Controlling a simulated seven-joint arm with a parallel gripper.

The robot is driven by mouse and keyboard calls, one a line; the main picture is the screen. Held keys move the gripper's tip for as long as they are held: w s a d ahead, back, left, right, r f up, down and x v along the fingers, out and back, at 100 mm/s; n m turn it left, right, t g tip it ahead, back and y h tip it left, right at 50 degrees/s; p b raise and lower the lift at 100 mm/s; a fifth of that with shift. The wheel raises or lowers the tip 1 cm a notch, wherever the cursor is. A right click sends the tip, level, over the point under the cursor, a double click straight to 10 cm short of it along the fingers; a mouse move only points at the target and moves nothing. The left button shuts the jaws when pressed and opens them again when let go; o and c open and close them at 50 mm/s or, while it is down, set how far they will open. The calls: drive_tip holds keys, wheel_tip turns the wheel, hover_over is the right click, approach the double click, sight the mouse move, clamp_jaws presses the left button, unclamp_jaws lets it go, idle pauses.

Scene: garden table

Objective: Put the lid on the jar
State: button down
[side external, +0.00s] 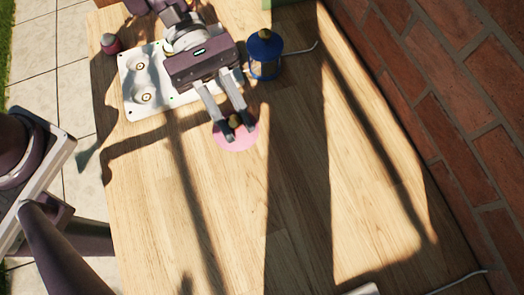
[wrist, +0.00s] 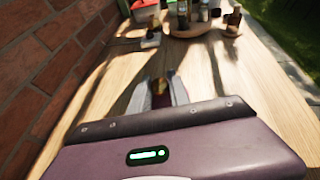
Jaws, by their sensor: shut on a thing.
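My gripper (side external: 236,131) is over the wooden table, its fingers pointing down and shut on a small gold knob (side external: 234,121). The knob is at the middle of a round pink lid (side external: 236,144). The wrist view shows my fingertips (wrist: 161,90) close together with the gold knob (wrist: 161,86) between them; most of the pink lid is hidden there. I cannot tell whether the lid is held above the table or rests on something. I cannot make out the jar with certainty in either view.
A blue lantern (side external: 265,52) stands right beside my gripper. A white plate with round hollows (side external: 130,107) and a small pink pot (side external: 111,43) are at the left. Bottles on a round tray (wrist: 185,33) stand far off. A brick wall (side external: 440,90) borders the table. The table's middle is clear.

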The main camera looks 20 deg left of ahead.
drive_tip(key=w, duration=0.1)
drive_tip(key=w+n+t, duration=0.1)
drive_tip(key=w+d+n+t+h, duration=0.1)
drive_tip(key=shift+w+r, duration=0.1)
drive_tip(key=shift+r, duration=0.2)
drive_tip(key=f, duration=1)
drive_tip(key=shift+w, duration=0.25)
drive_tip(key=c, duration=1.2)
unclamp_jaws()
drive_tip(key=shift+c, duration=0.2)
